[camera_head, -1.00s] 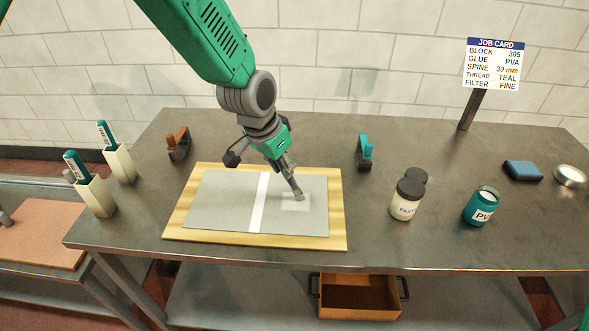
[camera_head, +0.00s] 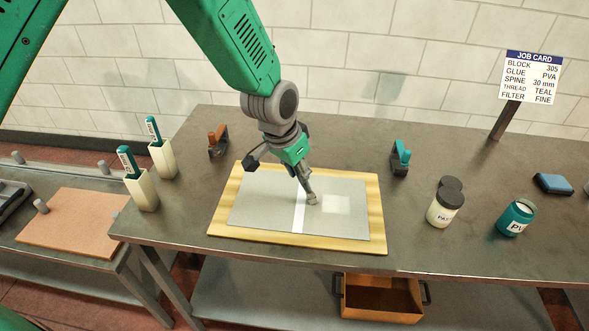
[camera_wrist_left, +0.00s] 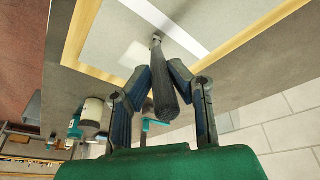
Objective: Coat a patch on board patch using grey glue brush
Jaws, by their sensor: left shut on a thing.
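My left gripper (camera_head: 304,176) is shut on the grey glue brush (camera_head: 312,198), which points down at the board. In the left wrist view the brush's dark handle (camera_wrist_left: 164,95) sits between the two fingers. The grey board (camera_head: 262,197) lies on a yellow wooden panel (camera_head: 225,222), with a white strip (camera_head: 299,212) across its middle. A pale square patch (camera_head: 337,205) shows on the board right of the strip; it also shows in the left wrist view (camera_wrist_left: 136,55). The brush tip is left of the patch, near the strip; whether it touches the board I cannot tell. My right gripper is not in view.
A PVA jar (camera_head: 516,218) and a paste jar (camera_head: 443,208) stand to the right. Two holders with teal brushes (camera_head: 143,188) (camera_head: 162,158) stand left. A brown-handled tool (camera_head: 218,140) and a teal one (camera_head: 400,158) sit behind the board. A job card (camera_head: 530,78) stands back right.

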